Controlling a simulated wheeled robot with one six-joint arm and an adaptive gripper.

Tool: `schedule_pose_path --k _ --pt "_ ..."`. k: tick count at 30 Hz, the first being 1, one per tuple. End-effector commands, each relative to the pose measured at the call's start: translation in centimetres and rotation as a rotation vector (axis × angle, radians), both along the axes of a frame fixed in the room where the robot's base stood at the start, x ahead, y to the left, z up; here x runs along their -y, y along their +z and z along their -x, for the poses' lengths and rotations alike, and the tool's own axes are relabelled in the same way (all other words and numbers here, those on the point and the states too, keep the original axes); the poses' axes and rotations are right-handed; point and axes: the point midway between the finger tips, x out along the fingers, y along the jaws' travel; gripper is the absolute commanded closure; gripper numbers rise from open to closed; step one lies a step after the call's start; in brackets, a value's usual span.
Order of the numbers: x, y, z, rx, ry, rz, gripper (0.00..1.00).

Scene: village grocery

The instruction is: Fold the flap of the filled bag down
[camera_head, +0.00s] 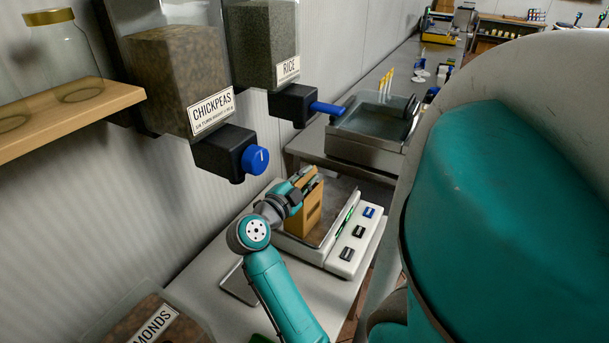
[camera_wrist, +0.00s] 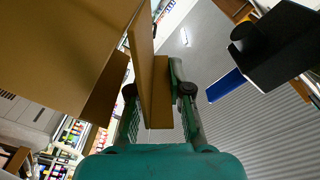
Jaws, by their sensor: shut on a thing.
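The brown paper bag (camera_head: 306,217) stands upright on the scale's plate (camera_head: 338,194) in the head view. My gripper (camera_head: 306,180) is at the top of the bag, and my wrist hides part of it. In the wrist view the bag (camera_wrist: 62,45) fills the upper left. A flat brown flap (camera_wrist: 160,95) sits between my two fingers, and my gripper (camera_wrist: 158,98) is shut on it. The flap stands up along the fingers. The bag's contents are hidden.
A chickpea dispenser (camera_head: 180,80) with a blue knob (camera_head: 256,161) hangs above and left of the scale. A rice dispenser (camera_head: 263,45) with a blue lever (camera_head: 328,108) hangs behind. A metal basin (camera_head: 368,135) stands beyond the scale. An almond bin (camera_head: 150,325) is at the front left.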

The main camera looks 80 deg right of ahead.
Motion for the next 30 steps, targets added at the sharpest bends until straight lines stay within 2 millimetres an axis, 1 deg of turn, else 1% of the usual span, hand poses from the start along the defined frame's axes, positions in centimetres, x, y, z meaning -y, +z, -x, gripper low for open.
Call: schedule_pose_path --k 16,17,18,19,30 --pt "-0.03 -0.06 0.08 0.021 0.001 0.009 1.00" --pt "-0.03 -0.07 0.08 0.021 0.001 0.009 0.74" --pt "-0.03 -0.07 0.08 0.021 0.001 0.009 0.64" --pt "-0.03 -0.07 0.08 0.021 0.001 0.009 0.58" --pt "-0.03 -0.22 0.07 0.019 0.000 0.006 0.58"
